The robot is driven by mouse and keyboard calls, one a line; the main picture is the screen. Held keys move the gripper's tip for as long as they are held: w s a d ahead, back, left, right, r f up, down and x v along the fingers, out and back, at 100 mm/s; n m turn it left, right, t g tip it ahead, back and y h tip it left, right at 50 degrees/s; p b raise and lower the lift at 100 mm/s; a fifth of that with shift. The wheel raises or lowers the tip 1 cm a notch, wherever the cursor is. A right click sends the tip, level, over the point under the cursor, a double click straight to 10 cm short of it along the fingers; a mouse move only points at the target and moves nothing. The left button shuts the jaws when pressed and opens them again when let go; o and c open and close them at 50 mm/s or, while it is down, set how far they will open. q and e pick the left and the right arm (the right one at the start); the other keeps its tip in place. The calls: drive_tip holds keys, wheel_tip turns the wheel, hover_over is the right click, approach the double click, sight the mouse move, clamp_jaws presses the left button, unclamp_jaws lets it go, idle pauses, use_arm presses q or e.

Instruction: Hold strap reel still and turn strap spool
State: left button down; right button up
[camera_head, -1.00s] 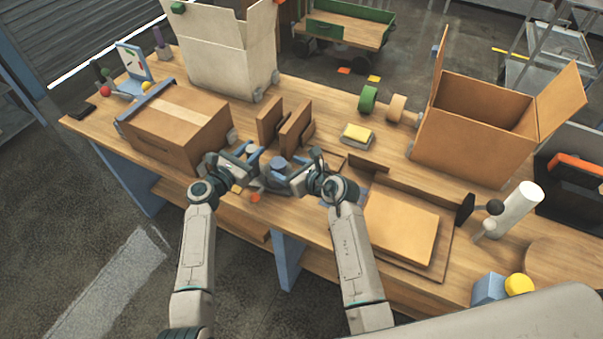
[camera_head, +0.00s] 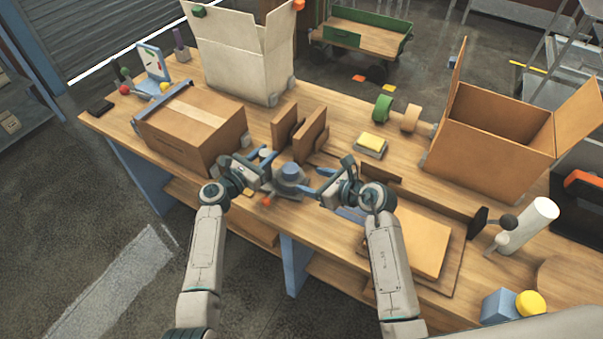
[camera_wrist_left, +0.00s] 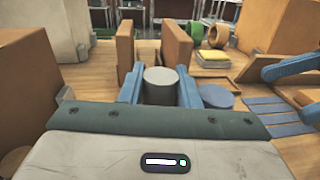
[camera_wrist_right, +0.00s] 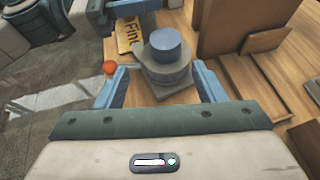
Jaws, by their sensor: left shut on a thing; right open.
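The strap reel (camera_head: 289,188) stands near the table's front edge, with a grey body on a square base in the right wrist view (camera_wrist_right: 165,78). Its blue round top, which looks like the strap spool (camera_head: 291,170), faces up; it also shows in the right wrist view (camera_wrist_right: 166,44) and left wrist view (camera_wrist_left: 215,96). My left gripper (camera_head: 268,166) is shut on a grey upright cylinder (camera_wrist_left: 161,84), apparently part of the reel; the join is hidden. My right gripper (camera_head: 312,181) is open at the reel's right side, its fingers apart and pointing towards it.
A taped carton (camera_head: 190,125) is to the left, and brown upright panels (camera_head: 309,134) stand just behind the reel. A yellow sponge (camera_head: 371,143) lies behind right. A flat cardboard piece (camera_head: 420,240) lies right of my right gripper. A yellow printed label (camera_wrist_right: 128,36) lies beside the reel.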

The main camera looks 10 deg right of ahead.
sight(295, 169)
drive_tip(key=w+d+n+g+y, duration=0.4)
drive_tip(key=n+g, duration=0.1)
drive_tip(key=n, duration=0.1)
drive_tip(key=x, duration=1.1)
drive_tip(key=shift+w+r, duration=0.2)
drive_tip(key=c, duration=1)
